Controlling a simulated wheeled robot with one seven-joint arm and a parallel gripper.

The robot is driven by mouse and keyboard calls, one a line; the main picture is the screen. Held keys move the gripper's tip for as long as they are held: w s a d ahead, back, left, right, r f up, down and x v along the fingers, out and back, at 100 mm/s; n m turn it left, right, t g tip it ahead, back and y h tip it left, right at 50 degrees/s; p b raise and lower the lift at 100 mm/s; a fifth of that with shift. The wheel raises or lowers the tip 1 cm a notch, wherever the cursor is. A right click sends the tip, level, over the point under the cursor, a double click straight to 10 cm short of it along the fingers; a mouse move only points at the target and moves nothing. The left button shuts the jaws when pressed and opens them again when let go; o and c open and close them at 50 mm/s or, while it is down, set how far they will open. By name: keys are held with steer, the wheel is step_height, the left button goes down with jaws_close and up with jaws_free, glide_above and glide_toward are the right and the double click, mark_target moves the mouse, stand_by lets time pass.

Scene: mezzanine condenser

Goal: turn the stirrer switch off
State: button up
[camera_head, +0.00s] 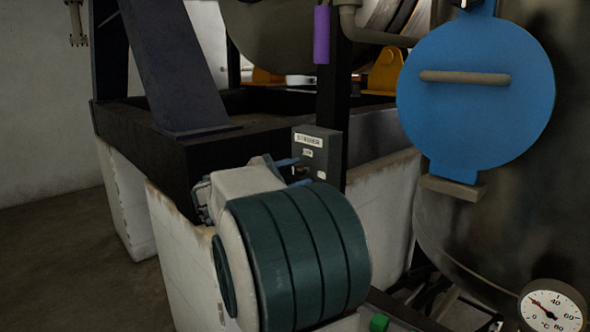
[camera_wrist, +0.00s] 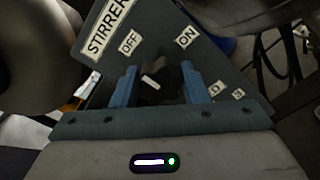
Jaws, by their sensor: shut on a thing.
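The stirrer switch box (camera_head: 328,145) is a grey box on a dark post, just beyond my gripper (camera_head: 294,173) in the head view. In the wrist view its dark face (camera_wrist: 222,68) carries a STIRRER label (camera_wrist: 103,28), an OFF label (camera_wrist: 129,42) and an ON label (camera_wrist: 186,37). The dark switch knob (camera_wrist: 168,91) sits between the two blue fingers of my gripper (camera_wrist: 159,86), which is shut on it. A white mark on the knob slants from upper left to lower right. I cannot tell surely which label it points to.
A blue round cover (camera_head: 480,120) with a bar handle is at the right, above a dial gauge (camera_head: 552,306). A purple-wrapped pipe (camera_head: 322,35) stands above the box. Dark cables (camera_wrist: 265,60) hang right of the box in the wrist view. Open floor (camera_head: 60,270) lies at left.

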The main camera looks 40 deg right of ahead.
stand_by(0.5)
steer(key=o, duration=1)
steer(key=shift+c, duration=0.2)
steer(key=shift+a, duration=0.1)
steer(key=s+a, duration=0.1)
steer(key=a, duration=1.2)
steer(key=shift+a, duration=0.35)
steer(key=shift+s, duration=0.1)
steer(key=s+a+f+m+y+p, duration=0.3)
steer(key=s+f+y+p, duration=0.45)
steer(key=s, duration=0.25)
steer(key=s+a+f+m+t+y+p, duration=0.1)
steer(key=s+a+f+m+y+p, duration=0.2)
steer(key=a+y, duration=0.7)
steer(key=s+a+m+p, duration=0.2)
steer(key=s+m, duration=0.2)
steer(key=shift+s+a+t, duration=0.3)
steer(key=shift+a, duration=0.05)
